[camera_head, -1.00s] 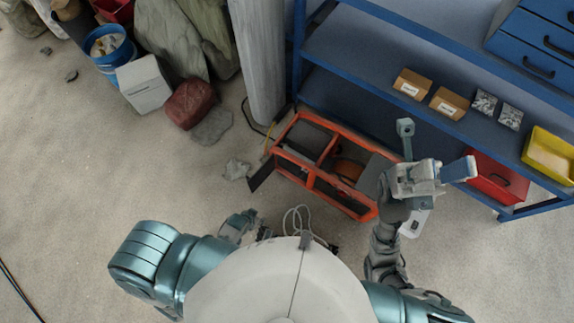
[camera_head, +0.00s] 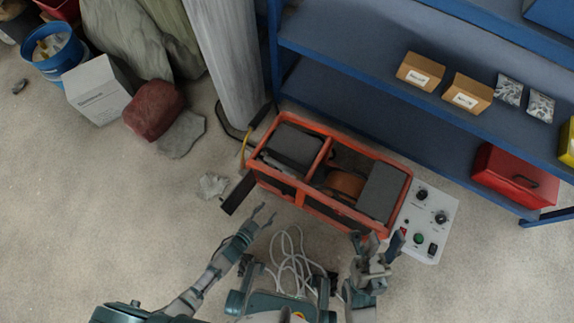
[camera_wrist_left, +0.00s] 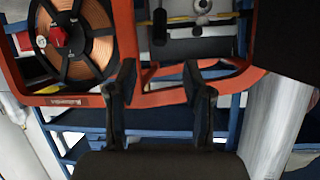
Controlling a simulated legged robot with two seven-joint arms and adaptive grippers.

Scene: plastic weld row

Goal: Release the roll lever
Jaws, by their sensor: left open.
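The wire feeder is an orange-framed case (camera_head: 409,168) on the floor in the head view. In the left wrist view its orange frame (camera_wrist_left: 75,100) holds a copper wire spool (camera_wrist_left: 95,52) at left. A roll mechanism with a thin yellow bar (camera_wrist_left: 185,18) and dark knobs shows at the top; I cannot tell which part is the roll lever. My left gripper (camera_head: 265,215) is open and empty before the case's near side; its fingers (camera_wrist_left: 158,82) are apart below the mechanism in the wrist view. My right gripper (camera_head: 381,246) is near the case's front right corner; its jaws are unclear.
A white control panel (camera_head: 443,205) with knobs is right of the case. A dark flap (camera_head: 238,194) sticks out at its left. Looped grey cable (camera_head: 291,265) lies near my body. A blue shelf (camera_head: 370,97) and grey post (camera_head: 226,65) stand behind.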

